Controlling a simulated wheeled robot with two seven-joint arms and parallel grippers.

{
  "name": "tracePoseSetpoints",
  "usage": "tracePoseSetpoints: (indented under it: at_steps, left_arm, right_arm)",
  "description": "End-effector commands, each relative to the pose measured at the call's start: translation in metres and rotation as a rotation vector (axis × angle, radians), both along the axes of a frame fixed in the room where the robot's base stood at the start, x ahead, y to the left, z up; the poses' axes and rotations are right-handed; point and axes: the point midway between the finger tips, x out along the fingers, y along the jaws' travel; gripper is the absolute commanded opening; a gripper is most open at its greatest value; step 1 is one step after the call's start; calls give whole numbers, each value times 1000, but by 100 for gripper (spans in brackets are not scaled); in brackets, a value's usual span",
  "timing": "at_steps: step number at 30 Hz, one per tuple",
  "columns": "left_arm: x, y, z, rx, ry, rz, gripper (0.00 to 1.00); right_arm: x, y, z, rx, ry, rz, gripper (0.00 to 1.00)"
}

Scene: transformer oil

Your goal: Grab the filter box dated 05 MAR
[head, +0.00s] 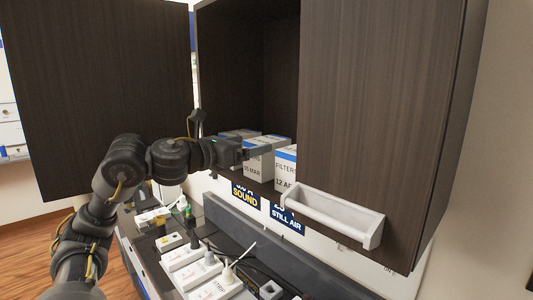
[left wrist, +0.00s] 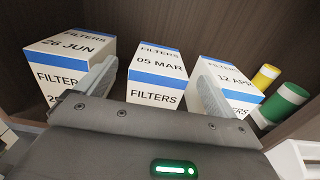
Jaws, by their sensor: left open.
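The filter box dated 05 MAR (left wrist: 157,75) is white with blue bands and stands in the cabinet between two like boxes. In the head view this box (head: 259,160) is partly hidden by my left gripper (head: 259,146). In the left wrist view my left gripper (left wrist: 150,88) is open, with one finger on each side of the 05 MAR box and the box between them. My right gripper is not in view.
A green-and-white cylinder (left wrist: 284,104) and a yellow one (left wrist: 265,77) stand right of the boxes. The left cabinet door (head: 95,90) is open; a right panel (head: 380,110) with a white handle (head: 335,214) covers that side.

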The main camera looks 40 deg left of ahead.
Motion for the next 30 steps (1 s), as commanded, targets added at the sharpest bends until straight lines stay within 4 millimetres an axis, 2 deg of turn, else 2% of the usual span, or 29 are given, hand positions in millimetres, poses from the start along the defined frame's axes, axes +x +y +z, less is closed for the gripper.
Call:
tracePoseSetpoints:
  at_steps: [1,6,12,19,30]
  left_arm:
    - [6,-1,6,-7,3,-4,94]
    - [28,-3,6,-10,2,-3,94]
    - [44,-4,3,-4,0,-2,94]
    - [45,-4,1,-1,0,-1,94]
    - [44,-4,1,-1,0,-1,46]
  right_arm:
    - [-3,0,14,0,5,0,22]
    - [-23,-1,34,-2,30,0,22]
    - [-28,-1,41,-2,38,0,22]
    - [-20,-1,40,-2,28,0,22]
    - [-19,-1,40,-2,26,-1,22]
